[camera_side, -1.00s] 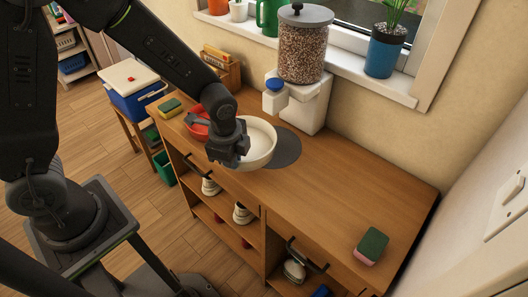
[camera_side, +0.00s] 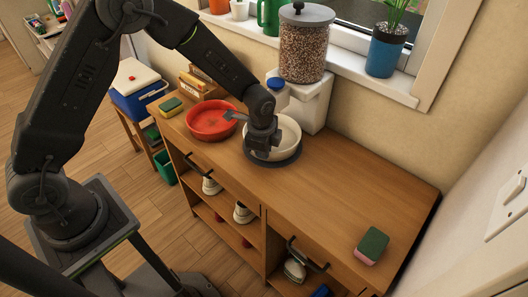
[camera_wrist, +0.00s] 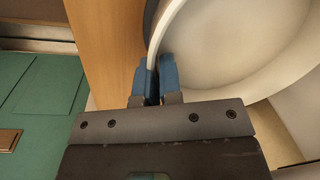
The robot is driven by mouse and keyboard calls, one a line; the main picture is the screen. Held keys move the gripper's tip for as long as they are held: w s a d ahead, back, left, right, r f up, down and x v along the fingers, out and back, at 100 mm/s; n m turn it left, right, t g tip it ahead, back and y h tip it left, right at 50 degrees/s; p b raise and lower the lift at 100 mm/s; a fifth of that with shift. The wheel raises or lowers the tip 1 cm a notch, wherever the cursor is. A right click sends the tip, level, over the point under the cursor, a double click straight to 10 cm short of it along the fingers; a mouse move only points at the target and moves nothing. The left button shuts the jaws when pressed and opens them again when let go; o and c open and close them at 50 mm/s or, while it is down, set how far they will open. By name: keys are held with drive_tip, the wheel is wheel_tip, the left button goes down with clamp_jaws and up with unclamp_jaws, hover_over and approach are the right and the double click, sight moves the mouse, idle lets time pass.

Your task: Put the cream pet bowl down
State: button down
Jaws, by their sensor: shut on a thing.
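The cream pet bowl (camera_side: 288,134) is over the round dark grey mat (camera_side: 284,160) on the wooden cabinet top, below the food dispenser. It looks about level; I cannot tell whether its base touches the mat. My gripper (camera_side: 260,148) is at the bowl's near left side. In the wrist view, the blue fingers of my gripper (camera_wrist: 155,85) are shut on the rim of the cream bowl (camera_wrist: 225,45). A sliver of the dark mat (camera_wrist: 150,18) shows beside the rim there. The bowl's base is hidden.
A red bowl (camera_side: 209,122) stands just left of the cream bowl. The dispenser (camera_side: 303,55) with its white base is close behind. A sponge (camera_side: 170,104) lies at the left end and a green-and-pink sponge (camera_side: 371,246) at the right. The right cabinet top is otherwise clear.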

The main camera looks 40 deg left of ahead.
drive_tip(key=shift+w+f, duration=0.25)
drive_tip(key=shift+f, duration=0.45)
drive_tip(key=c, duration=1.3)
unclamp_jaws()
drive_tip(key=shift+f, duration=0.15)
drive_tip(key=s+a+r+n+t, duration=0.1)
drive_tip(key=s+r+n, duration=0.15)
drive_tip(key=r, duration=0.75)
drive_tip(key=s+a+r+n, duration=0.1)
drive_tip(key=s+r, duration=0.2)
drive_tip(key=r, duration=0.6)
drive_tip(key=s+a+r+n+t, duration=0.1)
drive_tip(key=s+r+n, duration=0.3)
drive_tip(key=s, duration=0.5)
drive_tip(key=s+a+r+n+t, duration=0.2)
drive_tip(key=s+r+n, duration=0.3)
drive_tip(key=s, duration=0.4)
drive_tip(key=shift+s+a+n, duration=0.35)
drive_tip(key=shift+a+n, duration=0.15)
drive_tip(key=shift+n, duration=0.05)
